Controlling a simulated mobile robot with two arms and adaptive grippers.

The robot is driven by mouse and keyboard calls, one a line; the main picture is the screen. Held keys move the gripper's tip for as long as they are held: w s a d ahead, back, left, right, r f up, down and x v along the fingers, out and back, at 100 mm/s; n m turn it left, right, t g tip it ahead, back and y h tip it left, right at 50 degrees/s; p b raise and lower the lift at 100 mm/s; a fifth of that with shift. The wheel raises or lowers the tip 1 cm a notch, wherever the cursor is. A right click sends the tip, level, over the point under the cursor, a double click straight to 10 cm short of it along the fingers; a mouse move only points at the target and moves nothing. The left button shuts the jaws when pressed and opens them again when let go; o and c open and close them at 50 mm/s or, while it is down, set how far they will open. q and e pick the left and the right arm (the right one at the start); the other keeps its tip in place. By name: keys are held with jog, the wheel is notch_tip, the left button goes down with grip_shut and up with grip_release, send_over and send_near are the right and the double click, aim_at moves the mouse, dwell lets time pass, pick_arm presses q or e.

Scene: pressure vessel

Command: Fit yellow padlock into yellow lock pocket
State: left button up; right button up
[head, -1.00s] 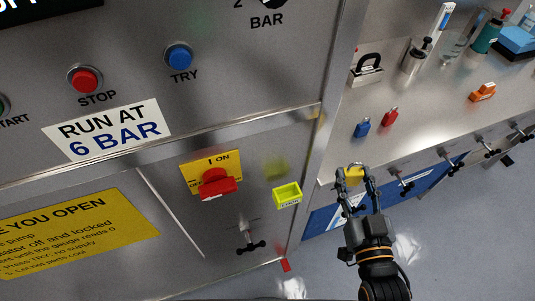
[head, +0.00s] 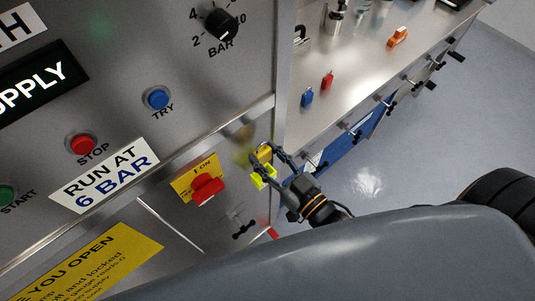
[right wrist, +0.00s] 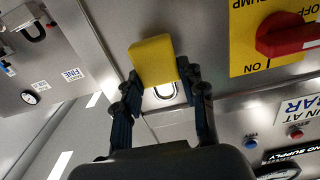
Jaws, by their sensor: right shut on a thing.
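My right gripper (head: 268,164) is shut on the yellow padlock (head: 264,154), just in front of the steel panel. In the right wrist view the padlock (right wrist: 154,61) sits between the fingertips of the right gripper (right wrist: 157,88), with its silver shackle showing on the near side. The yellow lock pocket (head: 262,180) is on the panel beside the red switch, just below the padlock and partly hidden by the gripper. I cannot tell whether padlock and pocket touch. My left gripper is not in view.
A red rotary switch (head: 207,189) on a yellow plate is left of the pocket. A T-handle (head: 243,229) sticks out below it. On the bench to the right lie a blue padlock (head: 307,97), a red padlock (head: 327,80) and an orange item (head: 398,37).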

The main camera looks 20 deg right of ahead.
jog(key=shift+r, duration=0.1)
jog(key=shift+d+f+b, duration=0.1)
jog(key=shift+f+b, duration=0.4)
jog(key=shift+f, duration=0.4)
jog(key=shift+f+b, duration=1.35)
jog(key=shift+f, duration=0.7)
jog(key=shift+p, duration=0.75)
jog(key=shift+f+b, duration=1.4)
jog(key=shift+f, duration=0.75)
